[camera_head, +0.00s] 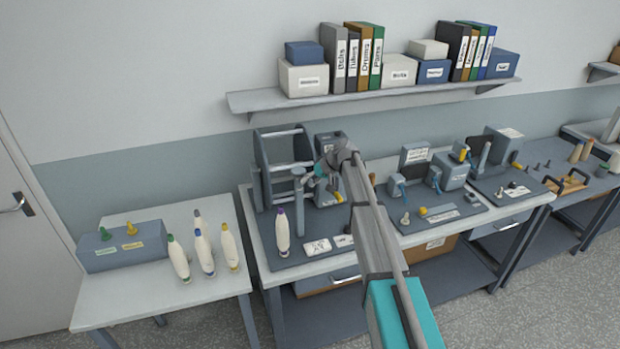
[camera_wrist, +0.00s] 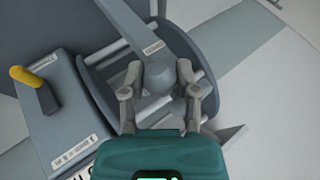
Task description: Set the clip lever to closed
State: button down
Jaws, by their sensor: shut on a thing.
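In the wrist view my gripper (camera_wrist: 158,90) is shut on a grey rounded knob (camera_wrist: 157,78). The knob is at the end of a flat grey bar (camera_wrist: 122,22) that carries a small label, too blurred to read. Whether this bar is the clip lever I cannot tell. A yellow-tipped lever (camera_wrist: 35,88) stands on a grey labelled box to the left, apart from my fingers. In the head view my gripper (camera_head: 326,188) is at the middle bench, and my arm hides part of the fixture there.
A grey barred frame (camera_head: 262,170) stands behind my gripper; its light rods show below the bar in the wrist view. A purple-topped bobbin (camera_head: 282,232) stands on the front left of the bench. Several bobbins (camera_head: 203,250) stand on the left table. A shelf (camera_head: 370,94) hangs above.

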jog(key=shift+w+a+r+m+g+h+p, duration=0.1)
jog(key=shift+w+r+m+g+h+p, duration=0.15)
jog(key=shift+g+p, duration=0.3)
jog(key=shift+w+a+r+m+g+h+p, duration=0.15)
jog(key=shift+r+m+g+h+p, duration=0.15)
jog(key=shift+g, duration=0.45)
jog(key=shift+d, duration=0.1)
jog(key=shift+c, duration=1.7)
grip_release()
jog(key=shift+f, duration=0.1)
